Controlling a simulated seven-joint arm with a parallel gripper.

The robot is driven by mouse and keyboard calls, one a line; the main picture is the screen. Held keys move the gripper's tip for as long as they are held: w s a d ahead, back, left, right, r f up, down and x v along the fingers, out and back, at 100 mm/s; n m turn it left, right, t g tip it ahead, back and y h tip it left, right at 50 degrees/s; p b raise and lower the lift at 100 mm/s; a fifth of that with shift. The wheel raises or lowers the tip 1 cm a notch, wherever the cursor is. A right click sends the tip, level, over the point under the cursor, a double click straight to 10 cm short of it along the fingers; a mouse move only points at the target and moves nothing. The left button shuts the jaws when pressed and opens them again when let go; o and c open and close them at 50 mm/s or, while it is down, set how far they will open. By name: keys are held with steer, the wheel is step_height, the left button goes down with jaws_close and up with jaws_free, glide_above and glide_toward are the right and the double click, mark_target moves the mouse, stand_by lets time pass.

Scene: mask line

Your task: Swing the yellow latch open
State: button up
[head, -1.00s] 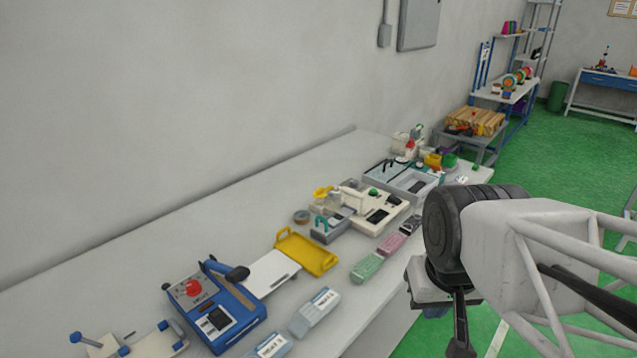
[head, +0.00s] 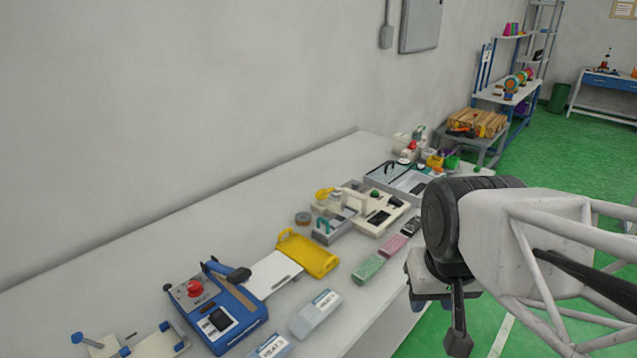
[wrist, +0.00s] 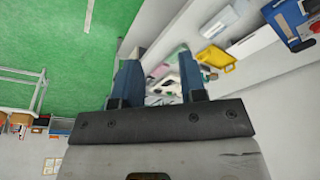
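A small yellow part (head: 325,193), which may be the yellow latch, shows beside a cream machine (head: 378,218) on the bench. It is too small to tell whether it is open or shut. My gripper hangs off the bench's front edge in the head view, with its fingers hard to make out there. In the wrist view, my gripper (wrist: 159,82) has its two blue fingers well apart with nothing between them. The cream machine shows beyond and between the fingers, at a distance. Nothing is touched.
The grey bench (head: 130,237) runs along the wall. On it are a blue machine with a red knob (head: 195,288), a yellow tray (head: 318,262), a grey box with a teal handle (head: 332,228), a pink block (head: 393,247) and a green block (head: 369,268). Green floor lies right.

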steer(key=w+a+r+m, duration=0.1)
steer(key=w+r, duration=0.1)
steer(key=w, duration=0.6)
steer(key=w+r+m, duration=0.1)
steer(key=w+r, duration=0.2)
steer(key=w, duration=0.5)
steer(key=m+g, duration=0.3)
steer(key=m, duration=0.4)
glide_above(321, 190)
step_height(321, 190, down, 18)
steer(key=shift+w+r, duration=0.1)
steer(key=shift+f, duration=3.85)
